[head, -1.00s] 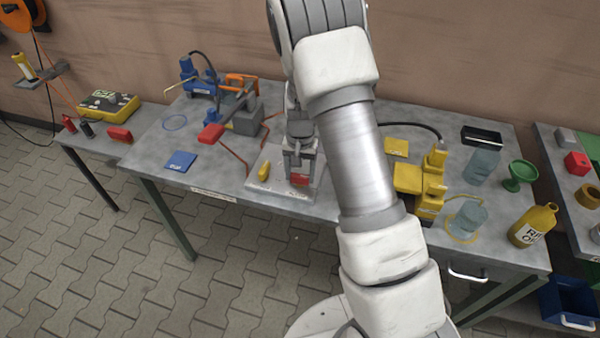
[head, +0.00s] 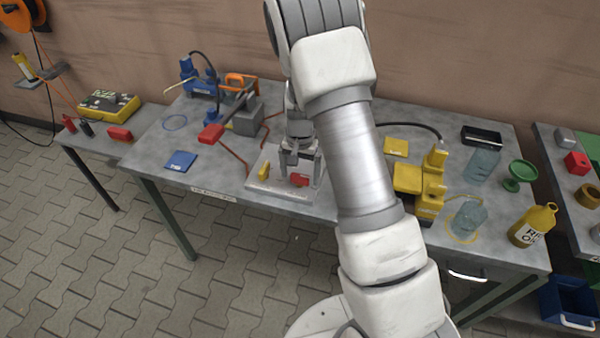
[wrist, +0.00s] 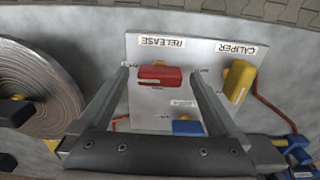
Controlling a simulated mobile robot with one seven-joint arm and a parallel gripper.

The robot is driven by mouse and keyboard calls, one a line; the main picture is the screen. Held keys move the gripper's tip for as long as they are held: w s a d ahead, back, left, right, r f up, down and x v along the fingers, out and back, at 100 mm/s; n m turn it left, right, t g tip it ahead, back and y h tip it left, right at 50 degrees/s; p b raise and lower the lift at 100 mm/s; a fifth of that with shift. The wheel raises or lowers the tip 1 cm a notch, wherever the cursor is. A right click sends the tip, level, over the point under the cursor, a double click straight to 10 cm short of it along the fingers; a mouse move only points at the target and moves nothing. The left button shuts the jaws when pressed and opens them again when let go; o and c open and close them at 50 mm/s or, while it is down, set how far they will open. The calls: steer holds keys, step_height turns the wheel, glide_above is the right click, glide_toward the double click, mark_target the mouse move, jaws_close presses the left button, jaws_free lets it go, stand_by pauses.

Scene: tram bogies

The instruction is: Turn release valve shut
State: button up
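The release valve's red handle (wrist: 160,76) sits under the RELEASE label on a pale panel (wrist: 140,48) in the wrist view. It lies crosswise, pointing from one finger towards the other. My gripper (wrist: 162,72) is open, with one finger on each side of the handle and small gaps between. In the head view my gripper (head: 301,172) is over the panel, with the red handle (head: 300,180) between its fingers. A yellow handle (wrist: 238,80) under the CALIPER label is to the right, slanted. A blue handle (wrist: 188,127) is partly hidden by my gripper.
The panel lies on a grey workbench (head: 222,180). A blue device with a red-ended lever (head: 211,132) is to the left. A yellow pump (head: 420,181), a glass jar (head: 468,218) and a yellow oil bottle (head: 534,226) are to the right. The bench's front left is mostly clear.

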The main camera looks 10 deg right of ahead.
mark_target(300, 176)
steer(key=shift+r, duration=0.1)
step_height(300, 176, up, 17)
steer(key=p, duration=0.1)
steer(key=shift+r+p, duration=0.15)
steer(key=shift+p, duration=0.15)
stand_by(0.5)
steer(key=s+r+n+t, duration=0.2)
steer(key=s+r+n, duration=0.1)
steer(key=s+r, duration=0.9)
steer(key=s+r+n+t, duration=0.3)
steer(key=s, duration=1)
steer(key=shift+s+r+t, duration=0.15)
steer(key=shift+r+t, duration=0.15)
steer(key=shift+r, duration=0.05)
